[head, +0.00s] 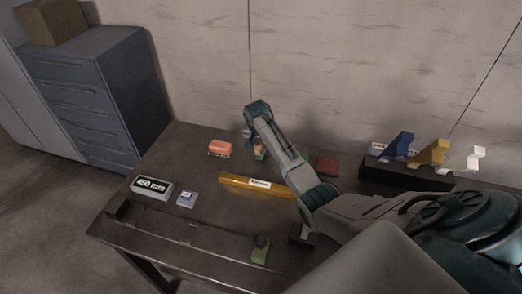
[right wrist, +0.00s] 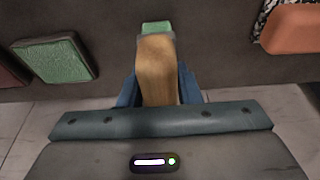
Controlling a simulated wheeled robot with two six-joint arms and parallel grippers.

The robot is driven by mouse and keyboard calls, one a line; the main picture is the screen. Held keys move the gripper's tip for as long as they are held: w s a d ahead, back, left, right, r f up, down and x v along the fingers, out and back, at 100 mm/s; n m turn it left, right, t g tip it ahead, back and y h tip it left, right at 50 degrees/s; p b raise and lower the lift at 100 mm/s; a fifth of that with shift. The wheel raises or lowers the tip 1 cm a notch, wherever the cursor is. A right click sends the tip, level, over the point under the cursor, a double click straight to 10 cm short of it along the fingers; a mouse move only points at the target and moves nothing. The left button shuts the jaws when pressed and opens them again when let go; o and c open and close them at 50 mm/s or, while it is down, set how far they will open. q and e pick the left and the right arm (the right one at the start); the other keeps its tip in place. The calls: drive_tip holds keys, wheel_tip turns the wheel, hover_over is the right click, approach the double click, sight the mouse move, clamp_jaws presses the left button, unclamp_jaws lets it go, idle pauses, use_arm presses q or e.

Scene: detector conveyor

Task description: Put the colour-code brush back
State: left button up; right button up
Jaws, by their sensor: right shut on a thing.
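My right gripper (head: 255,147) is above the back of the table, left of the long yellow bar's middle. It is shut on a tan, wood-coloured piece with a green end, which I take to be the brush (right wrist: 157,72). In the right wrist view it stands between the blue fingers (right wrist: 158,92), its green end pointing away; the brush (head: 259,154) is mostly hidden in the head view. I cannot tell whether it touches the table. A green block (right wrist: 65,60) lies to its left, and an orange block (right wrist: 295,28) to its right. My left gripper is not in view.
The orange block (head: 219,147) and a dark red block (head: 327,166) lie along the back. The yellow bar (head: 240,183) crosses mid-table. A black rack (head: 400,177) holds blue, yellow and white pieces at right. A display box (head: 151,188) and small green piece (head: 261,250) sit nearer.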

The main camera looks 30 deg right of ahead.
drive_tip(key=shift+f, duration=0.5)
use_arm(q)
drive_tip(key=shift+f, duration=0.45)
use_arm(e)
drive_tip(key=shift+r, duration=0.15)
drive_tip(key=o, duration=0.9)
drive_tip(key=shift+o, duration=0.2)
drive_tip(key=b+v, duration=0.2)
drive_tip(key=v, duration=1)
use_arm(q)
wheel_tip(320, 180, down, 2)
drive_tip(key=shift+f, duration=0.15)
